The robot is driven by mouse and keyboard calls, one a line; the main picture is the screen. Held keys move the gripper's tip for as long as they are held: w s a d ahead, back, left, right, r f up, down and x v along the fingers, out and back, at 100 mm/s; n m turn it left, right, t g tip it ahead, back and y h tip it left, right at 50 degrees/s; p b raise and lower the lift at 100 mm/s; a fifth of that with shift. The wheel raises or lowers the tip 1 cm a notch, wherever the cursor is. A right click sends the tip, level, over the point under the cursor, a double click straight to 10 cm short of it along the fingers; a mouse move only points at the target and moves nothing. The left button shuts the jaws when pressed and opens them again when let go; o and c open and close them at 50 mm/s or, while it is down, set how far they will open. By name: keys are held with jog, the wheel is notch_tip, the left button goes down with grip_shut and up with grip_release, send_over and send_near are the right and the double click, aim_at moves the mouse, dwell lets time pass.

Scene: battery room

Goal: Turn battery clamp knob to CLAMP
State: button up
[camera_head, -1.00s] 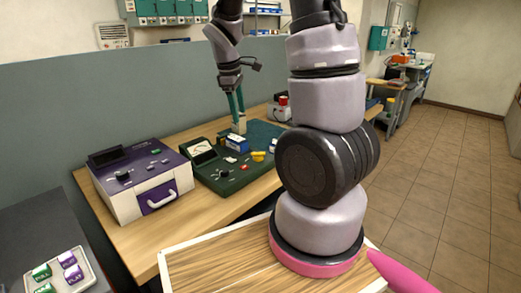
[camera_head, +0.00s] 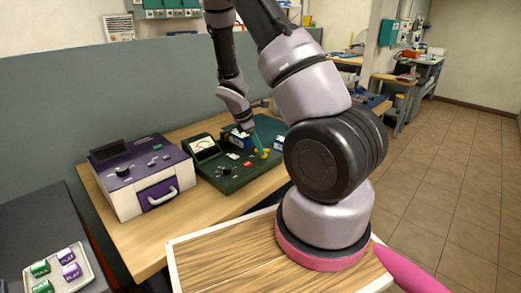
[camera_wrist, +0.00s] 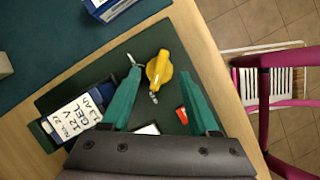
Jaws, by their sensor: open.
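The yellow clamp knob (camera_wrist: 159,70) sits on the dark green tester (camera_wrist: 60,100) in the wrist view. It is elongated and lies between my fingers, apart from both as far as I can tell. My gripper (camera_wrist: 158,82) is open, one teal finger on each side of the knob. In the head view my gripper (camera_head: 259,147) is down at the tester (camera_head: 228,182), and the knob (camera_head: 264,154) is partly hidden by the fingers. A battery with a white handwritten label (camera_wrist: 76,116) lies beside the left finger. Any CLAMP marking is too small to read.
A red button (camera_wrist: 182,115) lies close to the right finger. A purple and white device (camera_head: 140,180) stands left of the tester. A tray (camera_head: 62,268) with several green and purple blocks is at the lower left. A blue box (camera_wrist: 108,8) is beyond the knob.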

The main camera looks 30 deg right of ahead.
jog(key=shift+x, duration=1.15)
grip_shut()
